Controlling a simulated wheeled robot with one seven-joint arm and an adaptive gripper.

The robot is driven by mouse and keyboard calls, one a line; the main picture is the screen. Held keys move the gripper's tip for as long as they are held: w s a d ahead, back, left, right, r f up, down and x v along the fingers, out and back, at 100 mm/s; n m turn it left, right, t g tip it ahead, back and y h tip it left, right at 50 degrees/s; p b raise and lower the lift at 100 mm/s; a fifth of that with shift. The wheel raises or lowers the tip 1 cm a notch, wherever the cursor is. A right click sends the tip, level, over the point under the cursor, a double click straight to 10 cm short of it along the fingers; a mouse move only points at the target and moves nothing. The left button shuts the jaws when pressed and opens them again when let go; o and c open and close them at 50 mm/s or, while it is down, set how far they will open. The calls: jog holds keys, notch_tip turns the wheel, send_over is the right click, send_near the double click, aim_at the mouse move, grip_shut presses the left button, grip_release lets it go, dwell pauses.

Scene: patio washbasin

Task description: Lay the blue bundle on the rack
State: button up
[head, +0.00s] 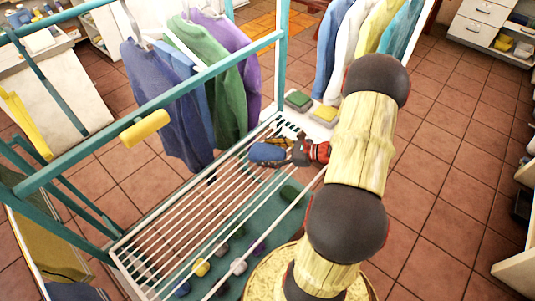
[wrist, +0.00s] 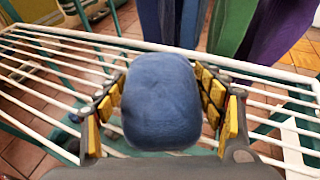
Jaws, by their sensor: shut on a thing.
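The blue bundle (head: 265,152) is a rounded, soft-looking roll. In the wrist view the blue bundle (wrist: 165,95) sits between the yellow-padded fingers of my gripper (wrist: 163,108). My gripper (head: 291,152) is shut on it, over the far part of the rack in the head view. The rack is a white frame with parallel bars (head: 133,240), and its bars also show around the bundle in the wrist view (wrist: 62,48). The underside of the bundle is hidden, so I cannot tell whether it touches the bars.
Blue, green and purple garments (head: 225,85) hang just behind the bundle. A teal rail (head: 190,85) crosses above the rack, with a yellow roll (head: 145,129) on it. Several small balls, one yellow (head: 201,267), lie below the bars. The rack's left part is bare.

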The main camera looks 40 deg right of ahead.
jog(key=shift+f, duration=0.1)
jog(key=o, duration=1.2)
jog(key=shift+c, duration=0.2)
jog(key=shift+o, duration=0.3)
